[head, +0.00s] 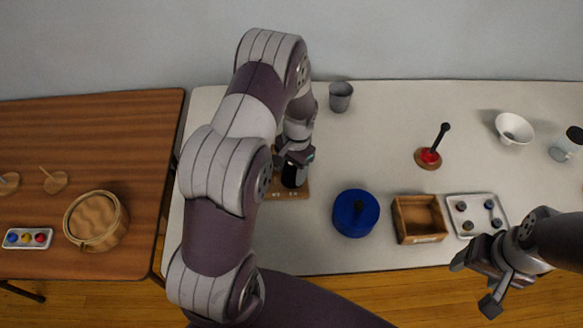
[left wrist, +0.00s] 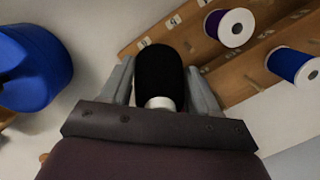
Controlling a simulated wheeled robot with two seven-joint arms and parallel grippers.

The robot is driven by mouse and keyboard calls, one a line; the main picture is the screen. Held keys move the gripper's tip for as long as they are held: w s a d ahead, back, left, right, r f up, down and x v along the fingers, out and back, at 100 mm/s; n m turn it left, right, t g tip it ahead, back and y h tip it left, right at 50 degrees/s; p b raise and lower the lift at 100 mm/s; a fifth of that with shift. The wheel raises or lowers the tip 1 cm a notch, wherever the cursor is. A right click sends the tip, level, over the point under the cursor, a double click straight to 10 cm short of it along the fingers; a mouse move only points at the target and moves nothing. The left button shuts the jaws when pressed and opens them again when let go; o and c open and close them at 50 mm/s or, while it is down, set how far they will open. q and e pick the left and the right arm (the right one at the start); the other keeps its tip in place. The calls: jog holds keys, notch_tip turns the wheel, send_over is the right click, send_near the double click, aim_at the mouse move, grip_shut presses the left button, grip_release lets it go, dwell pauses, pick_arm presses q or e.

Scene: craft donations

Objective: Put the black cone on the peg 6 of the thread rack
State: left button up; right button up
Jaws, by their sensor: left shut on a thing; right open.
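My left gripper (head: 295,158) is shut on the black cone (head: 292,176), above the thread rack (head: 300,194). In the left wrist view the black cone (left wrist: 160,78) sits between the two fingers, with a white end at its near side. The wooden rack (left wrist: 205,48) lies just beyond and to the right, with small number labels. A purple spool (left wrist: 230,27) and a blue spool (left wrist: 294,65) are on it. Most of the rack is hidden by my arm in the head view, and I cannot tell which peg is 6. My right gripper (head: 474,284) is open and empty at the lower right.
A blue round container (head: 355,213) stands right of the rack. Beyond it are a wooden box (head: 420,219) and a metal tray (head: 484,238) with small items. A red-and-black stand (head: 430,157), grey cup (head: 340,96) and white bowl (head: 514,129) are farther back. The table's middle back is clear.

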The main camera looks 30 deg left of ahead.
pick_arm(q)
jog(key=o, duration=1.2)
jog(key=r, duration=0.4)
jog(key=w+r, duration=0.1)
jog(key=r, duration=0.7)
jog(key=shift+w+d+r+b, duration=0.2)
jog(key=shift+w+r+b, duration=0.1)
jog(key=shift+w+b, duration=0.1)
jog(key=shift+w+f+n, duration=0.15)
jog(key=shift+f+n, duration=0.1)
jog(key=shift+n, duration=0.15)
jog(key=s+d+r+t, duration=0.1)
jog(key=s+d, duration=0.1)
jog(key=s, duration=0.3)
jog(key=s+d+r+n+t, duration=0.1)
jog(key=s+d, duration=0.2)
jog(key=s, duration=0.2)
jog(key=s+d+r+t, duration=0.1)
jog(key=s+d+r, duration=0.1)
jog(key=s, duration=0.3)
jog(key=shift+s+d+n, duration=0.1)
jog(key=shift+d+n, duration=0.3)
jog(key=shift+d, duration=0.05)
